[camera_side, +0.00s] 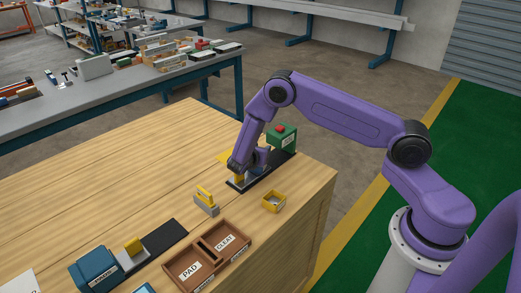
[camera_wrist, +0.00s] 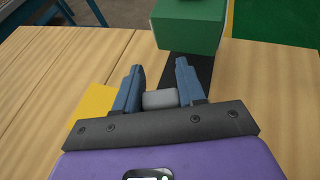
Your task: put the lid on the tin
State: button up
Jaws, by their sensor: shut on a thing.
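My gripper (camera_side: 240,170) is low over the black base strip at the table's far right corner. Its two blue-grey fingers (camera_wrist: 158,85) stand apart on either side of a small grey block (camera_wrist: 160,99). The block is between the fingers in the wrist view; its underside is hidden. I cannot make out a tin or a lid for certain.
A green box (camera_side: 283,139) with a red button stands at the strip's far end, just beyond the fingers. A grey block with yellow handle (camera_side: 206,200), brown trays (camera_side: 190,252) marked PAD and CLEAT, and a blue box (camera_side: 94,270) stand nearer. The table's left middle is clear.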

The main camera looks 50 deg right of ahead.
jog(key=o, duration=1)
jog(key=shift+f, duration=0.1)
jog(key=shift+o, duration=0.2)
jog(key=v, duration=1.2)
jog(key=s+a+r+m+g+y, duration=0.1)
jog(key=s+r+m+y, duration=0.2)
jog(key=s, duration=0.8)
jog(key=s+a+r+m+g+y, duration=0.1)
jog(key=s+r+y, duration=0.4)
jog(key=s, duration=0.7)
jog(key=s+a+r+m+g+y, duration=0.1)
jog(key=s+r+m+g+y, duration=0.2)
jog(key=s+r, duration=0.4)
jog(key=s+m+y, duration=0.1)
jog(key=s+m, duration=0.1)
jog(key=s, duration=0.2)
jog(key=shift+s+a+m+y, duration=0.25)
jog(key=shift+s+m+y, duration=0.05)
jog(key=shift+m+y, duration=0.1)
jog(key=shift+r, duration=0.1)
